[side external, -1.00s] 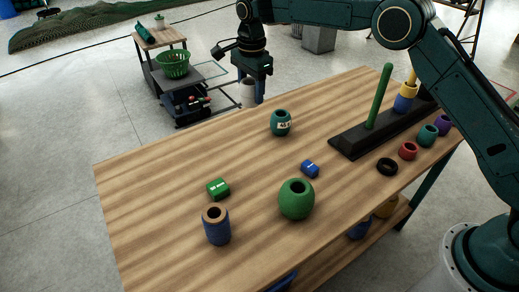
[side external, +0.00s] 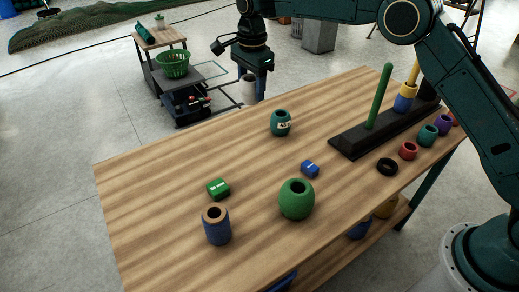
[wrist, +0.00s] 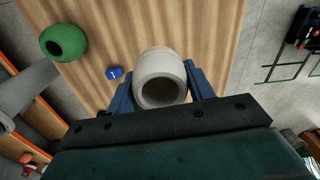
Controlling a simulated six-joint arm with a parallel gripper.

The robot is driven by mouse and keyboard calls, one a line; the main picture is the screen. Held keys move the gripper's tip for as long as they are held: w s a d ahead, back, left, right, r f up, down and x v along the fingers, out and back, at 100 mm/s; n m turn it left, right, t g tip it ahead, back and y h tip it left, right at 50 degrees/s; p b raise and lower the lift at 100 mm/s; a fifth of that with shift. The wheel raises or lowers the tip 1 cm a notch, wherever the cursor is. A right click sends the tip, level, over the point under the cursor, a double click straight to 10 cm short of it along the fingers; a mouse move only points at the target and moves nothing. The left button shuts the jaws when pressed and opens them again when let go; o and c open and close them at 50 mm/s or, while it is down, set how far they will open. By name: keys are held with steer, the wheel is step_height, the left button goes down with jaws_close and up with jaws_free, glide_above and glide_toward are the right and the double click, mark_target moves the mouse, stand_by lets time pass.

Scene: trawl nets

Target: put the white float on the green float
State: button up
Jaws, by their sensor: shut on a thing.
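The white float (wrist: 160,62) is held between the two blue fingers of my gripper (side external: 252,88), its open hole facing the wrist camera. In the side external view my gripper is raised beyond the table's back edge; a pale grey shape shows there, but I cannot tell float from background. The green float (side external: 297,205) is a large rounded barrel with a hole on top, standing upright at the front of the table. It also shows at upper left in the wrist view (wrist: 66,45), well apart from the white float. Nothing rests on it.
A teal labelled float (side external: 281,124), a blue piece (side external: 310,169), a green spool (side external: 218,189) and a blue spool (side external: 217,228) stand on the wooden table (side external: 150,185). A black rack (side external: 350,143) with upright pegs stands at right, beside several small rings.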

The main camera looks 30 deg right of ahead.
steer(key=s+a+r, duration=0.2)
steer(key=s+r, duration=0.5)
steer(key=s, duration=0.4)
step_height(320, 180, up, 2)
glide_above(298, 186)
steer(key=shift+s+r+n, duration=0.15)
steer(key=shift+r+n, duration=0.05)
steer(key=shift+n, duration=0.2)
steer(key=shift+f, duration=0.1)
step_height(298, 186, down, 20)
steer(key=shift+r, duration=0.1)
stand_by(0.4)
steer(key=o, duration=1)
steer(key=shift+c, duration=0.2)
